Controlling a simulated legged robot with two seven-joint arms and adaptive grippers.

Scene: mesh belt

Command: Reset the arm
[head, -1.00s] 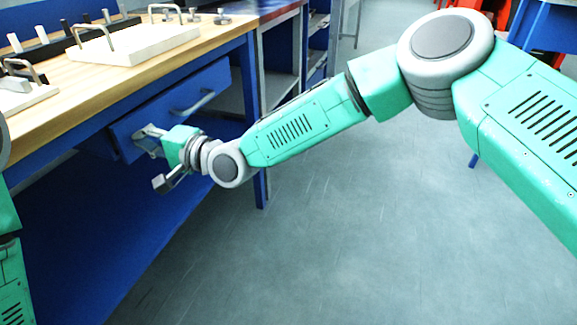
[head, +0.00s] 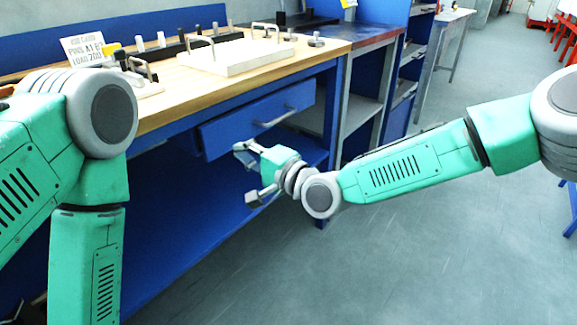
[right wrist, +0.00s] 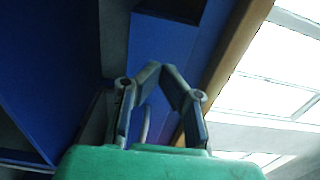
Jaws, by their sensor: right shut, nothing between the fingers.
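My right gripper (head: 248,175) is in front of the blue drawer (head: 225,133) under the workbench, below and left of its handle (head: 275,117). In the right wrist view, its two fingers (right wrist: 159,70) lean together at the tips, with nothing held. My right arm (head: 410,165) reaches in from the right at about drawer height. My left arm (head: 85,255) stands at the left, its forearm hanging down in front of the bench. The left gripper is hidden below the picture's edge.
The wooden bench top (head: 190,97) carries a white board (head: 235,58) with metal handles, several pegs on a dark strip, and a small sign (head: 88,48). A shelf unit (head: 365,85) adjoins on the right. The grey floor (head: 400,265) at front right is clear.

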